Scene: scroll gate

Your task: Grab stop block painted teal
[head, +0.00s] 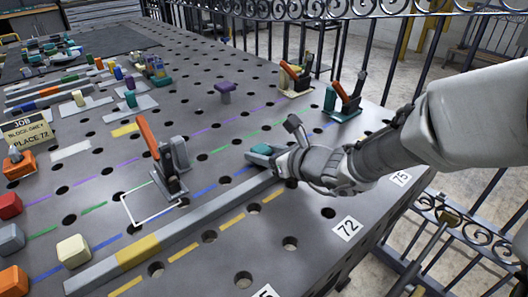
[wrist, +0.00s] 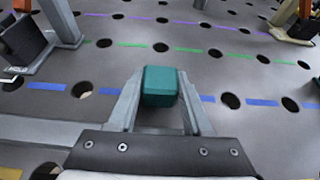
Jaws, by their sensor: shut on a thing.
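The teal stop block (wrist: 160,86) is between the two fingers of my gripper (wrist: 160,104) in the wrist view. The fingers are shut on its sides, and its top and front faces show. In the head view the teal block (head: 261,152) shows at the tip of my gripper (head: 264,158), low over the grey perforated table near the far end of a long grey bar. I cannot tell whether the block touches the table.
The grey bar (head: 190,226) with a yellow band lies close beside my gripper. An orange-handled clamp (head: 166,165) stands to the left, and a teal-based clamp (head: 343,101) stands behind. Red, grey, cream and orange blocks line the left edge. A black railing (head: 300,12) runs behind the table.

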